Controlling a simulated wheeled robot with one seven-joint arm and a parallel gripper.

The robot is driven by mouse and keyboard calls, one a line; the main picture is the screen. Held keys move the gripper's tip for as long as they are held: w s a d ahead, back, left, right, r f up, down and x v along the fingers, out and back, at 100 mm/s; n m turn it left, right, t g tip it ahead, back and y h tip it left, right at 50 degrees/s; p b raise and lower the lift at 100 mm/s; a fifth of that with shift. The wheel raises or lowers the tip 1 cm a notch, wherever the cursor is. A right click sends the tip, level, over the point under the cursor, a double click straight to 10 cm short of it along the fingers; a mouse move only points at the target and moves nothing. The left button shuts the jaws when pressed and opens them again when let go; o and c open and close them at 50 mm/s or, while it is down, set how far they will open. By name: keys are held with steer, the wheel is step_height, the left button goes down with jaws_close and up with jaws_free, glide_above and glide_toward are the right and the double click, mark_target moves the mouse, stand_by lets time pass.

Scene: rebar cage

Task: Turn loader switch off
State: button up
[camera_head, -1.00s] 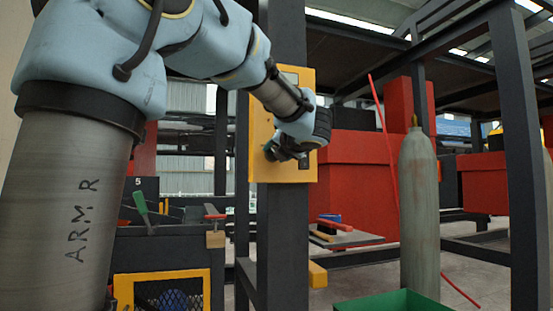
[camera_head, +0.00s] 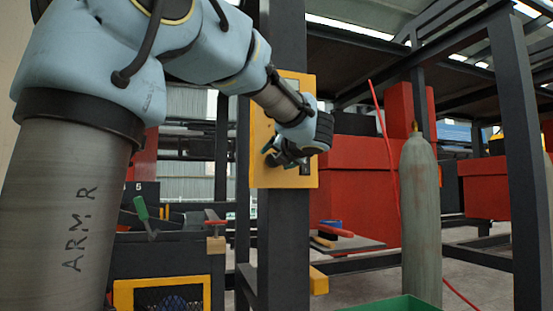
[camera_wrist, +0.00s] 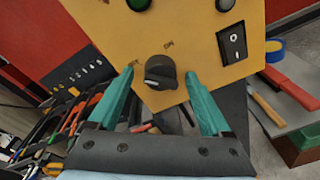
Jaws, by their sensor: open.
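A yellow control panel (camera_head: 282,182) is fixed to a dark upright post, and it fills the top of the wrist view (camera_wrist: 88,22). A black rotary knob (camera_wrist: 160,73) sits low on the panel, with small labels around it that are hard to read. A black rocker switch (camera_wrist: 232,43) with white marks is to the knob's upper right. My gripper (camera_wrist: 160,80) is open, with one teal finger on each side of the knob. I cannot tell whether either finger touches it. In the head view my gripper (camera_head: 272,156) is at the panel's lower part, and my wrist hides much of the panel.
Hand tools (camera_wrist: 75,125) lie below left, and a board with tools (camera_wrist: 285,100) is at right. A grey gas cylinder (camera_head: 420,215) and a green bin (camera_head: 395,304) stand right of the post.

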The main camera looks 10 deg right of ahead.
steer(key=s+d+r, duration=0.1)
steer(key=s, duration=0.9)
steer(key=shift+s, duration=0.15)
steer(key=shift+d+r, duration=0.1)
steer(key=shift+d, duration=0.05)
